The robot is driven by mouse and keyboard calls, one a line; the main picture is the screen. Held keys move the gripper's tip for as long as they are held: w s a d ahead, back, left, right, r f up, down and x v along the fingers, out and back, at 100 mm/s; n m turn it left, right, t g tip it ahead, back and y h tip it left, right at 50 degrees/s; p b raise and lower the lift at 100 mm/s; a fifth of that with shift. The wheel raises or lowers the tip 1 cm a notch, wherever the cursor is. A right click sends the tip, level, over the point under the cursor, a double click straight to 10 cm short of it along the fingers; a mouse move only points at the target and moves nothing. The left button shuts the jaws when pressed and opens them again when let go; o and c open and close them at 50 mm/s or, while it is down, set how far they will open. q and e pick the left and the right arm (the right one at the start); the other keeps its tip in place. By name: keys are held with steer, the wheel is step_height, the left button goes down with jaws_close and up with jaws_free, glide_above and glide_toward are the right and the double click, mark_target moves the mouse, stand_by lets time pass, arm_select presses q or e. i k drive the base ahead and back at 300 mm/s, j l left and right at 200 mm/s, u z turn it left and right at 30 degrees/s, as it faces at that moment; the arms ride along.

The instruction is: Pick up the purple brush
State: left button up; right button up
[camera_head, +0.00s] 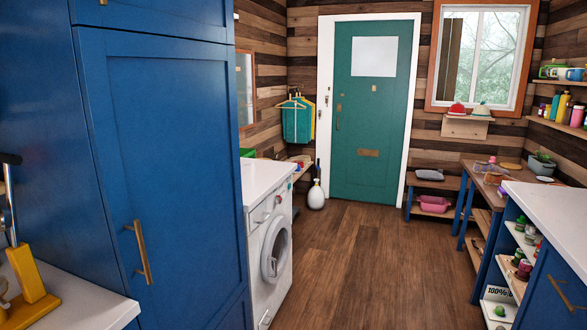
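I cannot make out a purple brush anywhere in the head view. A rounded white container (316,196) stands on the floor near the door, with a narrow dark upright shape (318,169) just above it. That dark shape is too small to identify. Neither of my grippers is in view.
Open wooden floor (350,262) leads to a green door (372,110). A tall blue cabinet (165,160) and a white washing machine (270,245) flank it on the left. A bench (477,176) and a white-topped counter (550,210) with shelves stand right.

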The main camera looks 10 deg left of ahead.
mark_target(503, 193)
steer(key=i+z, duration=0.15)
steer(key=i, duration=2.8)
steer(key=i+l, duration=0.1)
steer(key=i, duration=0.9)
steer(key=i+u, duration=0.15)
steer(key=i, duration=0.85)
steer(key=i+l+u, duration=0.2)
steer(key=i+u, duration=0.2)
steer(key=i+l+u, duration=0.4)
steer(key=i, duration=0.15)
steer(key=i+l+u, duration=0.4)
steer(key=z, duration=4.2)
steer(key=j, duration=0.1)
